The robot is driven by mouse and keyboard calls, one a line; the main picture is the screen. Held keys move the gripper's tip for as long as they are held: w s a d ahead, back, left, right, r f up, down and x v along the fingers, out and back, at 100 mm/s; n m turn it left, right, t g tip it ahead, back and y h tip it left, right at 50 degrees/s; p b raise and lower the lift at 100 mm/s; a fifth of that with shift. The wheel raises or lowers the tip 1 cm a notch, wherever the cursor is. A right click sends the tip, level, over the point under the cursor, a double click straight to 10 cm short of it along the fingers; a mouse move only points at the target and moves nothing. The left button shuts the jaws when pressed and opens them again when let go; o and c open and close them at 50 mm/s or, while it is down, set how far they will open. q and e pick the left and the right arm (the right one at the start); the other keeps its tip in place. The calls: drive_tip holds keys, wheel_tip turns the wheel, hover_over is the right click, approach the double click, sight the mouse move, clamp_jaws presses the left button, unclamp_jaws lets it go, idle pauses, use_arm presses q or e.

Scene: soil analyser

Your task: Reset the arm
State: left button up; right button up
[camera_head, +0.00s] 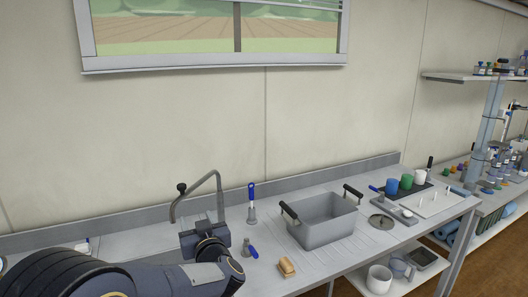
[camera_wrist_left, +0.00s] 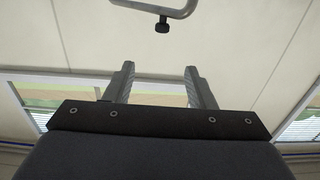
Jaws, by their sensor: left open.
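My left arm (camera_head: 70,275) comes in from the lower left in the head view and reaches over the near side of the bench. My left gripper (camera_head: 205,228) is raised in front of the tap. In the left wrist view its two fingers (camera_wrist_left: 160,78) stand well apart with nothing between them, so it is open and empty. Wall and window show beyond the fingers. My right arm and gripper are in neither view.
A curved tap (camera_head: 216,178) rises behind the left gripper; its spout also shows in the wrist view (camera_wrist_left: 162,24).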

use_arm(q)
drive_tip(key=s+a+f+m+g+h, duration=0.1)
drive_tip(key=s+f+g+h, duration=0.2)
drive_tip(key=s, duration=0.9)
drive_tip(key=s+a+f+m+g+h, duration=0.1)
drive_tip(key=s+f+g+h, duration=0.2)
drive_tip(key=s, duration=1)
drive_tip(key=s+a+f+m+g+h, duration=0.1)
drive_tip(key=s+f+g+h, duration=0.3)
drive_tip(key=s, duration=0.8)
drive_tip(key=shift+s+a+g+h, duration=0.15)
drive_tip(key=shift+a+g+h, duration=0.25)
drive_tip(key=shift+h, duration=0.4)
drive_tip(key=shift+m, duration=0.3)
